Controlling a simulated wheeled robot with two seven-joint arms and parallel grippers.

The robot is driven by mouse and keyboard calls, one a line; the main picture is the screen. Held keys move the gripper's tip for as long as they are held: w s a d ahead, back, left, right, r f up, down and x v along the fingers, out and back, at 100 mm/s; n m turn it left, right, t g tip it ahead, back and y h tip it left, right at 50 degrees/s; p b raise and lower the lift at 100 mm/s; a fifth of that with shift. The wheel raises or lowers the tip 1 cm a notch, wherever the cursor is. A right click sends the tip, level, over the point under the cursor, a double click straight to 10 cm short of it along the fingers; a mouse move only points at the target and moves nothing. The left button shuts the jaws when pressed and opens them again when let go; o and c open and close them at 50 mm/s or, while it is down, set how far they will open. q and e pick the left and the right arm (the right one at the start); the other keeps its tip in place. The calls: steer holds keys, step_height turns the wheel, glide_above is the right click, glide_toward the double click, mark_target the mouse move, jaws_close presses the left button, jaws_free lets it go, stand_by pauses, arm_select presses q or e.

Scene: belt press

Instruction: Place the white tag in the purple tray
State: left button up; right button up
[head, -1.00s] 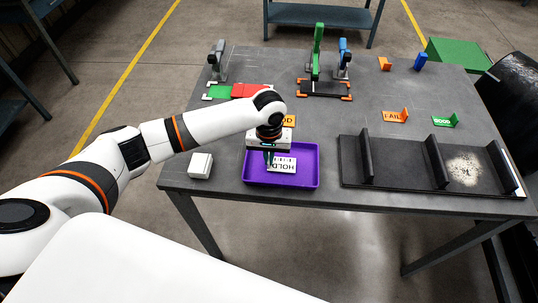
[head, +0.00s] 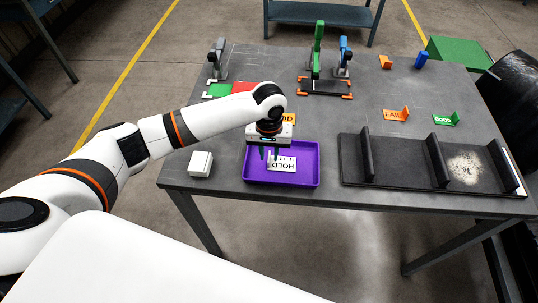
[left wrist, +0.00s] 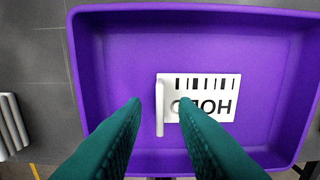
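The white tag (head: 283,164), printed HOLD with a barcode, lies in the purple tray (head: 308,180). In the left wrist view the tag (left wrist: 212,92) rests on the floor of the tray (left wrist: 110,70), with its raised white edge between my fingers' lines. My left gripper (head: 269,154) is above the tray over the tag. In the left wrist view its two green fingers (left wrist: 158,112) are spread apart with nothing between their tips, so it is open. My right gripper is not in view.
A white block (head: 201,164) stands left of the tray. A black divided rack (head: 400,170) is at the right. A green-handled clamp (head: 317,50) stands at the back.

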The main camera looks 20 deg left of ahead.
arm_select(q)
step_height(320, 180, up, 11)
steer(key=b, duration=0.1)
steer(key=shift+f+b, duration=0.2)
steer(key=shift+b, duration=0.1)
